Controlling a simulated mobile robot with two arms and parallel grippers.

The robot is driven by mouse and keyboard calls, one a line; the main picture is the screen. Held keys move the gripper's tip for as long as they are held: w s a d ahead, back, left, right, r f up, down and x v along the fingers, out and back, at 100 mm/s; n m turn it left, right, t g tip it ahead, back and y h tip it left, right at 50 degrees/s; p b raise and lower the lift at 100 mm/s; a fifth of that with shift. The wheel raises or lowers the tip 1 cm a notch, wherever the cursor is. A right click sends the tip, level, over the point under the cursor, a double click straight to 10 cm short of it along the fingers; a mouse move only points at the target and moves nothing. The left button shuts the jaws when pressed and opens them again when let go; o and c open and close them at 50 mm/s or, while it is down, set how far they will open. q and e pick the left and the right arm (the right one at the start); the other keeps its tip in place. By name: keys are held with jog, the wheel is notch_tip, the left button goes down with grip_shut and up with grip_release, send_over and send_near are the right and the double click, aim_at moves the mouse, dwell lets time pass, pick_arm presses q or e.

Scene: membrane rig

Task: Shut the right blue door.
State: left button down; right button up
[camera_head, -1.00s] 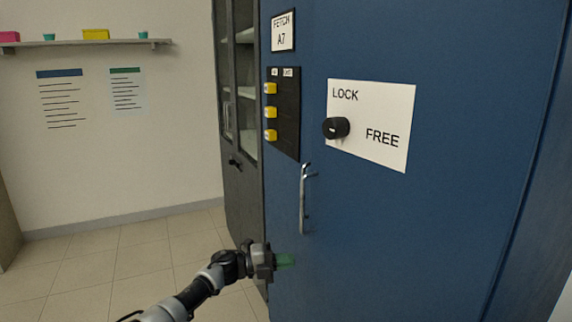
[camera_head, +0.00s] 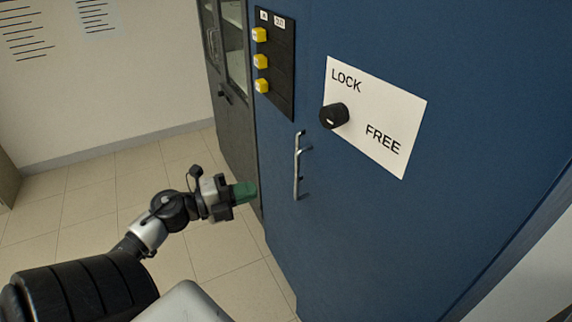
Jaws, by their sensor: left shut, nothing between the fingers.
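The blue door (camera_head: 400,220) fills the right half of the head view. It carries a vertical metal handle (camera_head: 297,168) near its left edge and a black knob (camera_head: 334,115) on a white plate marked LOCK and FREE. The knob's pale mark is too small to read for sure. My left gripper (camera_head: 243,193) has green fingers that are shut and empty. It shows just left of the door's left edge, below and left of the handle, and I see no clear contact. My right gripper is out of view.
A black panel (camera_head: 284,95) with yellow buttons (camera_head: 261,62) is at the upper left of the blue front. A dark glass-fronted cabinet (camera_head: 236,120) stands behind it. The tiled floor (camera_head: 100,190) at the left is clear up to the pale wall (camera_head: 100,85).

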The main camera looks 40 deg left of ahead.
pick_arm(q)
jog(key=w+d+p, duration=0.2)
jog(key=w, duration=0.8)
jog(key=shift+w+d+p, duration=0.2)
jog(key=shift+w+p, duration=0.2)
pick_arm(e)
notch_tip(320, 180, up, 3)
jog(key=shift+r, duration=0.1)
pick_arm(q)
jog(key=shift+f, duration=0.1)
